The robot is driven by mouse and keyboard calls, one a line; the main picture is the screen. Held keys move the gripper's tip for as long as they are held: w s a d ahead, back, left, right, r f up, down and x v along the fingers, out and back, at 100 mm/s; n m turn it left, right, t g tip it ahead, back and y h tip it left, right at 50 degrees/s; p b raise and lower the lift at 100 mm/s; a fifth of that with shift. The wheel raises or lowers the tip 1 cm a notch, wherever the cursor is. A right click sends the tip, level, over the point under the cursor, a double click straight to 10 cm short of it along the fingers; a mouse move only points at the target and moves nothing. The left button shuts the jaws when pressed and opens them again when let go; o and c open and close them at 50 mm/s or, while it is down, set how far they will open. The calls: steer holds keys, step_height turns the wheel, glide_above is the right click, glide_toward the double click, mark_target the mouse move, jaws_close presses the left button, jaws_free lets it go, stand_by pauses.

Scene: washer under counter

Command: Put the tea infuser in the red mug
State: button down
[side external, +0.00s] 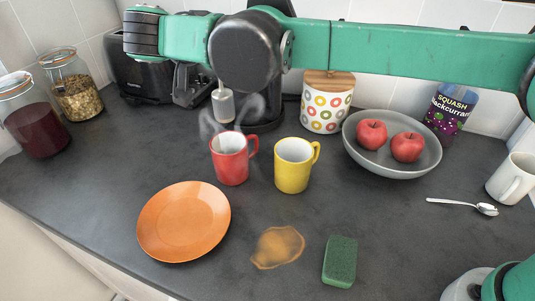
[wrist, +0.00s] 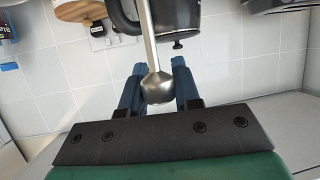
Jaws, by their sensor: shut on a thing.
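The tea infuser (side external: 223,106) is a small grey cylinder on a thin stem. In the side view it hangs roughly upright just above and behind the steaming red mug (side external: 229,163), apart from it. In the wrist view its metal stem and round knob (wrist: 157,88) show between the blue fingers of my gripper (wrist: 159,82). My gripper is shut on the infuser. In the side view the fingers are mostly hidden behind my arm. The red mug stands upright, its handle to the right; it is not clearly seen in the wrist view.
A yellow mug (side external: 293,166) stands close to the right of the red mug. An orange plate (side external: 184,222), a brown spill (side external: 277,247) and a green sponge (side external: 340,262) lie in front. A grey bowl of apples (side external: 392,165) is right; a black toaster (side external: 142,78) stands behind.

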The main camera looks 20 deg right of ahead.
mark_target(229, 119)
step_height(229, 119, down, 13)
steer(key=shift+f, duration=0.2)
stand_by(0.3)
steer(key=c, duration=0.6)
jaws_free()
